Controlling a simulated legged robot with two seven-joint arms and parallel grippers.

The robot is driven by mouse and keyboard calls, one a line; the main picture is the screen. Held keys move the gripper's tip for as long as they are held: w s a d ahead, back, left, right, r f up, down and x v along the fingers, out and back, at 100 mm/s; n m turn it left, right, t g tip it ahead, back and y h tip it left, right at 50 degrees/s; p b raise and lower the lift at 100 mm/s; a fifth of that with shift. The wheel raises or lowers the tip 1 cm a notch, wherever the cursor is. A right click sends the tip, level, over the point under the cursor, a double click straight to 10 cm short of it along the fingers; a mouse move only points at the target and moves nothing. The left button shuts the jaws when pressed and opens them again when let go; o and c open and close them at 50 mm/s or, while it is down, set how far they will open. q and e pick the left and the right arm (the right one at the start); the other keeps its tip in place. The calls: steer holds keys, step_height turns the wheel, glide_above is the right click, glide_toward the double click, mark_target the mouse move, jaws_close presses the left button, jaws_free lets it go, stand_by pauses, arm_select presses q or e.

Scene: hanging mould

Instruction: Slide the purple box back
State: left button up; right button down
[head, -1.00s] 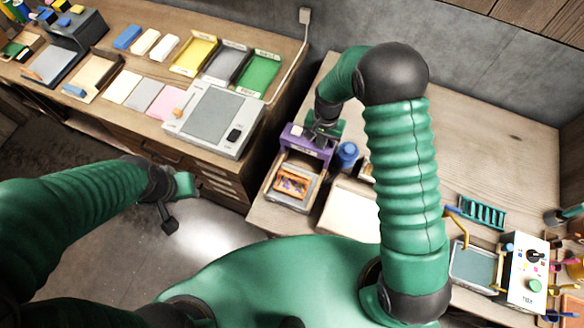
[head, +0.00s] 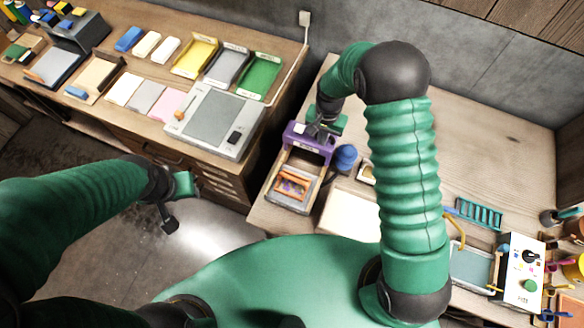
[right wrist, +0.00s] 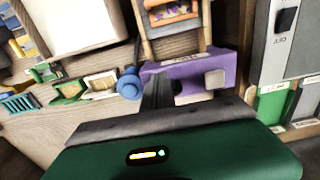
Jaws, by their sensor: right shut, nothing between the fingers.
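The purple box (head: 305,143) sits at the back end of a small wooden frame on the right-hand table in the head view. It also shows in the right wrist view (right wrist: 196,68), with a pale square button on it. My right gripper (head: 318,130) is shut and empty, with its fingers right at the box; in the right wrist view its dark fingers (right wrist: 158,88) overlap the box's edge. I cannot tell whether they touch it. My left gripper (head: 172,207) hangs over the floor, away from the box, and its jaw opening is unclear.
A tray with an orange-framed piece (head: 291,187) lies in front of the box. A blue knob (head: 345,157) stands close on the box's right. A white sheet (head: 350,215) lies right of the tray. The table behind the box has free room.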

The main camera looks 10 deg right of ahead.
step_height(320, 180, up, 6)
steer(key=p, duration=0.4)
steer(key=shift+r, duration=0.2)
steer(key=shift+s+f, duration=0.1)
steer(key=s+f+n+t+b, duration=0.1)
steer(key=s+f+n+b, duration=0.1)
steer(key=s+b, duration=0.5)
steer(key=s+f+n+t+b, duration=0.1)
steer(key=s+f+n+b, duration=0.2)
steer(key=s+b, duration=0.5)
steer(key=shift+s+d+n+t+b, duration=0.15)
steer(key=shift+d+n+t+b, duration=0.15)
steer(key=shift+n+b, duration=0.75)
steer(key=shift+s, duration=0.1)
stand_by(0.8)
